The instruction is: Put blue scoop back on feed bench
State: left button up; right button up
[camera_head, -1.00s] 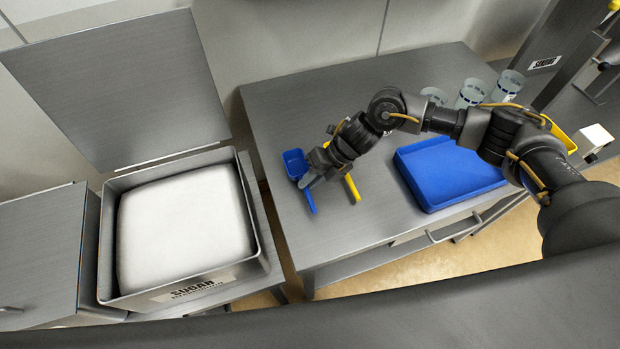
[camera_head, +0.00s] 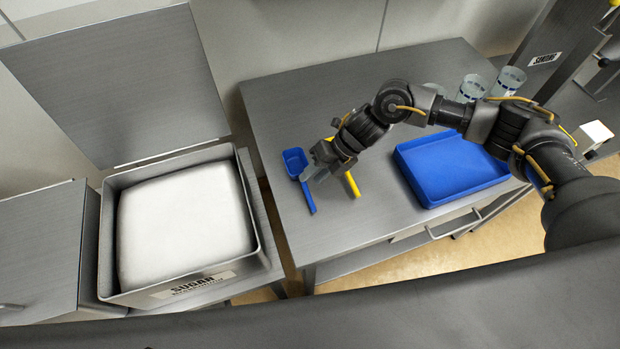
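The blue scoop (camera_head: 294,160) is at the left part of the grey feed bench (camera_head: 345,234), its cup toward the wall and its handle toward the front. It looks flat on the bench top. My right gripper (camera_head: 309,175) is at the scoop, over or just beside the upper handle. I cannot tell whether its fingers touch the handle or are closed on it. A yellow-handled tool (camera_head: 352,184) lies just right of the gripper, its other end hidden under my wrist. My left gripper is not in view.
An open sugar bin (camera_head: 182,222) full of white sugar stands left of the bench, lid raised. A blue tray (camera_head: 452,170) lies on the bench to the right. Clear beakers (camera_head: 472,89) stand behind my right arm. The bench front is bare.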

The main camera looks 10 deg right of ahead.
jog(key=b+v, duration=0.3)
jog(key=v, duration=0.6)
jog(key=shift+d+r, duration=0.25)
jog(key=shift+r, duration=0.05)
jog(key=shift+f, duration=0.1)
